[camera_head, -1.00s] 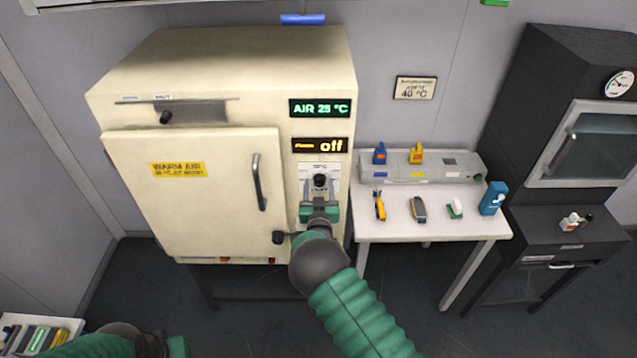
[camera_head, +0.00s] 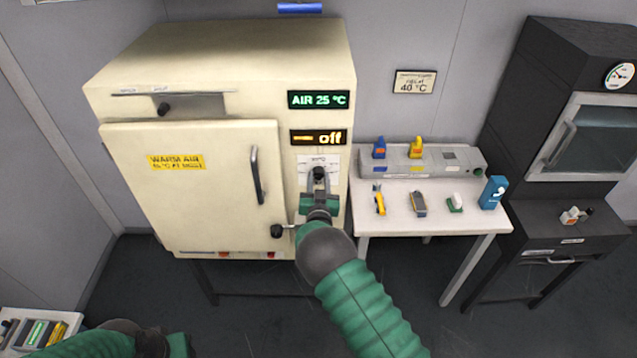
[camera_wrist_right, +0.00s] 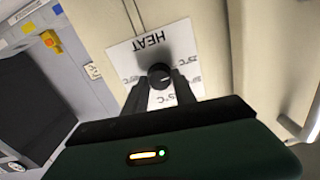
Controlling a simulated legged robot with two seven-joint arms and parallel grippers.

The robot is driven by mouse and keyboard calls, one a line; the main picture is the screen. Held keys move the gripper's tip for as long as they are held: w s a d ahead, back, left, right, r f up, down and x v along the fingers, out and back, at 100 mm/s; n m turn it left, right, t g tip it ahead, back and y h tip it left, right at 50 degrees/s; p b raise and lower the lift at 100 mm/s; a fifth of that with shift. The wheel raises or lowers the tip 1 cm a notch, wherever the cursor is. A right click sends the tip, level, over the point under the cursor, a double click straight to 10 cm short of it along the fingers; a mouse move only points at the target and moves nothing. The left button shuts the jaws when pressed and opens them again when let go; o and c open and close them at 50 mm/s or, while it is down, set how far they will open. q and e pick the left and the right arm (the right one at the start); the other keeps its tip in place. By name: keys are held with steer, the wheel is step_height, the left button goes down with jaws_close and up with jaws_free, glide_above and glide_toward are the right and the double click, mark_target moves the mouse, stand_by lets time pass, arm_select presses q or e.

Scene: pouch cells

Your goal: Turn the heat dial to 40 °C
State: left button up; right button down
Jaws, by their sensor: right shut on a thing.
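The heat dial is a black knob (camera_head: 318,173) on a white plate on the front of the cream warm-air oven (camera_head: 190,215). In the right wrist view the dial (camera_wrist_right: 160,75) sits between the two dark fingers, below the word HEAT on its plate (camera_wrist_right: 130,58). My right gripper (camera_head: 319,182) is shut on the dial and hides part of its markings. The green display (camera_head: 318,100) reads AIR 25 °C and the amber display (camera_head: 318,138) reads off. My left arm shows at the bottom left; its gripper jaws cannot be made out.
A door handle (camera_head: 257,175) and a black knob (camera_head: 277,231) are left of my right gripper. A white table (camera_head: 400,215) with several small items stands to the right. A wall sign (camera_head: 414,82) shows 40 °C. A dark oven (camera_head: 560,130) is far right.

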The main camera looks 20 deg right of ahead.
steer(key=m+b, duration=0.4)
steer(key=b, duration=0.2)
steer(key=m+b, duration=0.5)
steer(key=b, duration=0.1)
steer(key=f+m+b, duration=0.1)
steer(key=m+b, duration=0.3)
steer(key=b, duration=0.2)
steer(key=shift+d+b, duration=0.1)
steer(key=shift+b, duration=0.25)
steer(key=m+b, duration=1.2)
steer(key=b, duration=0.5)
steer(key=shift+m, duration=0.4)
steer(key=shift+r+m+b, duration=0.25)
steer(key=shift+m+b, duration=1.05)
steer(key=shift+b, duration=0.05)
steer(key=c, duration=1.2)
jaws_free()
steer(key=shift+w, duration=0.1)
steer(key=shift+c, duration=0.2)
steer(key=shift+o, duration=1.1)
steer(key=shift+w, duration=0.1)
